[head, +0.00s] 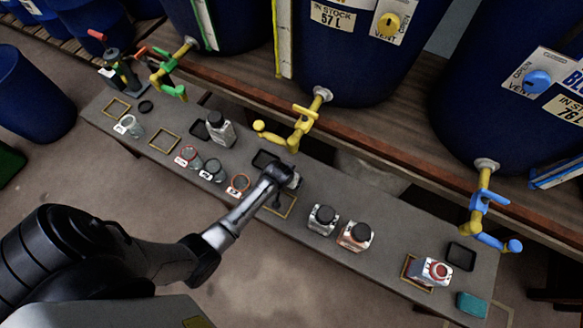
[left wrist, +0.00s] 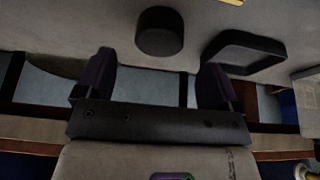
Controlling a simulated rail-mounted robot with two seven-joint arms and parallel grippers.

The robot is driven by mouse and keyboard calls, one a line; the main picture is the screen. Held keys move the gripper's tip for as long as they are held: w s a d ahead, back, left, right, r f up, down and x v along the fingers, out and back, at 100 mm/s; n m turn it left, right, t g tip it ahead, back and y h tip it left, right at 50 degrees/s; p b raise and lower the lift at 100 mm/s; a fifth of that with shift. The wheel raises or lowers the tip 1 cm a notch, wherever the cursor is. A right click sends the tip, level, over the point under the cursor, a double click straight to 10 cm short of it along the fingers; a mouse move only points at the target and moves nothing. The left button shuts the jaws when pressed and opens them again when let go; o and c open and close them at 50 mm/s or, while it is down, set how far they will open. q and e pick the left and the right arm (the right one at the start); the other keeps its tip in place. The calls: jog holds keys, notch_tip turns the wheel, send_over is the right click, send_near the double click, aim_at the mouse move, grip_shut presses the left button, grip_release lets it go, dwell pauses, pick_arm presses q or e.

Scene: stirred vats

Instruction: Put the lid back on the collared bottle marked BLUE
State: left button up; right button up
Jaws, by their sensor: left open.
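My left gripper (head: 287,176) is over the middle of the bench, reaching in from the left. In the left wrist view its two fingers (left wrist: 155,85) are apart with nothing between them. A short black round piece, like a lid (left wrist: 160,32), stands on the bench just past the fingers; in the head view my gripper seems to hide it. A white and red bottle (head: 434,271) stands in a yellow frame at the bench's right, near the blue tap. I cannot read BLUE on any bottle. My right gripper is out of view.
A black square tray (left wrist: 245,53) lies beside the lid. Two black-capped bottles (head: 322,219) (head: 355,236) stand right of my gripper; several open jars (head: 213,170) stand left. Yellow (head: 300,130) and blue (head: 480,215) taps overhang the bench. A teal block (head: 471,304) lies at the right end.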

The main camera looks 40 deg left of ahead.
pick_arm(q)
jog(key=b+x, duration=0.2)
jog(key=x, duration=0.1)
jog(key=shift+w+f+b, duration=0.1)
jog(key=shift+f+b, duration=0.25)
jog(key=shift+b, duration=0.05)
jog(key=shift+b+x, duration=0.4)
jog(key=shift+x, duration=0.35)
jog(key=c, duration=1)
jog(key=shift+r, duration=0.1)
